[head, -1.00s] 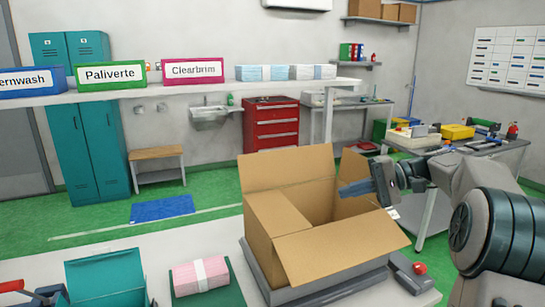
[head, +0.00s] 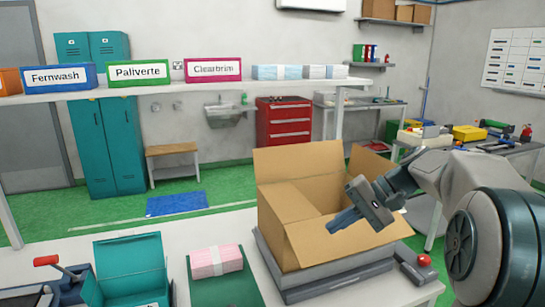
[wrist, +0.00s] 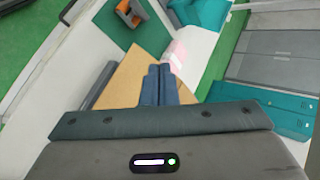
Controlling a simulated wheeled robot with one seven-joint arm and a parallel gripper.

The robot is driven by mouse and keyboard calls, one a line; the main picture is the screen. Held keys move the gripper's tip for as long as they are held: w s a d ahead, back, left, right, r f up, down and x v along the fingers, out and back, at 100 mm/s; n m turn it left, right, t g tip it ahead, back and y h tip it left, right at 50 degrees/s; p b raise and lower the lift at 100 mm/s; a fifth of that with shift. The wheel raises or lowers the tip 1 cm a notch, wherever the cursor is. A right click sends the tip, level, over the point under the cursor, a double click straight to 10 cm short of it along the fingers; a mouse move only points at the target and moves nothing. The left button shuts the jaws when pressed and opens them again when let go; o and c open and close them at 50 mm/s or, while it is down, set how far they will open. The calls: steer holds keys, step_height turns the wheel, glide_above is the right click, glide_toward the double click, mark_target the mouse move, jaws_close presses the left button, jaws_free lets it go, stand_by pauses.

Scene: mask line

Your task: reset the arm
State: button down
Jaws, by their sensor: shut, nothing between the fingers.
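My gripper (head: 338,226) is at the right of the head view, in front of and above the open cardboard box. Its blue fingers are together with nothing between them. The fingers also show in the wrist view (wrist: 158,85), pointing away over the tan cardboard. My arm comes in from the right edge of the head view. The cardboard box (head: 283,208) stands with its flaps open on a grey platform (head: 340,284). Part of the box is hidden behind my gripper.
A pink bundle with a white band (head: 216,261) lies on a green mat (head: 222,293). A teal open box (head: 130,262) stands to its left. A grey box with a red button (head: 418,267) is right of the platform. A shelf (head: 200,88) with labelled bins spans the back.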

steer(key=s+f+n+t+h, duration=0.1)
steer(key=s+f+h, duration=0.4)
steer(key=s, duration=0.5)
steer(key=s+f+n+t+h, duration=0.1)
steer(key=s+f+n+h, duration=0.1)
steer(key=s+f+h, duration=0.2)
steer(key=s+f, duration=0.3)
steer(key=s, duration=0.4)
steer(key=shift+d+f+h, duration=0.2)
steer(key=shift+d+h, duration=0.15)
steer(key=shift+h, duration=0.05)
steer(key=shift+s, duration=0.1)
